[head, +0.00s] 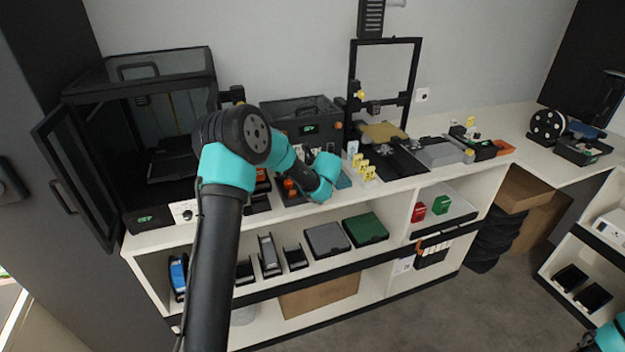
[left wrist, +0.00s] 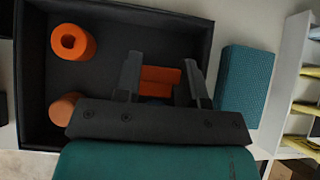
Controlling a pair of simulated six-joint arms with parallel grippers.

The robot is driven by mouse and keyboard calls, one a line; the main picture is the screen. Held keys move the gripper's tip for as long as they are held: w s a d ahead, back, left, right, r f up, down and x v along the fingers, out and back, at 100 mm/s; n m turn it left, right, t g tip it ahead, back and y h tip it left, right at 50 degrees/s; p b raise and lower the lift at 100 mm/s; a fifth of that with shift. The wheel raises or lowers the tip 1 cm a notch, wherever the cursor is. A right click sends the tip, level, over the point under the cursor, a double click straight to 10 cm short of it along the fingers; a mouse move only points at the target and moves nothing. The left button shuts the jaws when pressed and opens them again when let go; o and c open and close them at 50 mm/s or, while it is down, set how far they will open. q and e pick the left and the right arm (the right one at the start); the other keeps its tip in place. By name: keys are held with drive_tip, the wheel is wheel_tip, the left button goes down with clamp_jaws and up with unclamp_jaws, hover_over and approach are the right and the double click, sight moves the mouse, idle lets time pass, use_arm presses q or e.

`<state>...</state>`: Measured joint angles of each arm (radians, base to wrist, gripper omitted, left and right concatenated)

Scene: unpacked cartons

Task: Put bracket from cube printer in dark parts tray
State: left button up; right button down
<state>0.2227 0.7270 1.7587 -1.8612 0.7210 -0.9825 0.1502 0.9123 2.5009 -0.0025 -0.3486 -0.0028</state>
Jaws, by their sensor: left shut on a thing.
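My left gripper (left wrist: 163,85) is shut on an orange piece, likely the bracket (left wrist: 160,82), in the left wrist view. The dark parts tray (left wrist: 32,95) lies beneath the gripper; the bracket is over its floor. I cannot tell whether the bracket touches it. An orange ring-shaped part (left wrist: 73,42) and an orange-brown round part (left wrist: 63,108) are in the tray at left. In the head view my left wrist hides the gripper's fingertips and the bracket. My right gripper is out of view; only a teal bit of that arm shows at bottom right.
A teal block (left wrist: 247,85) lies close beside the tray on the right. A large enclosed printer (head: 150,115) with its door open stands at left. A smaller dark boxy machine (head: 300,110) stands behind the tray, and an open-frame printer (head: 384,90) to the right. Yellow-and-white small items (head: 363,170) stand nearby.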

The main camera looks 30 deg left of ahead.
use_arm(q)
drive_tip(key=shift+f, duration=0.2)
drive_tip(key=o, duration=0.6)
drive_tip(key=shift+r, duration=0.1)
drive_tip(key=shift+s+d+r, duration=0.2)
drive_tip(key=shift+d+r, duration=0.1)
drive_tip(key=shift+r, duration=0.2)
drive_tip(key=v, duration=1.1)
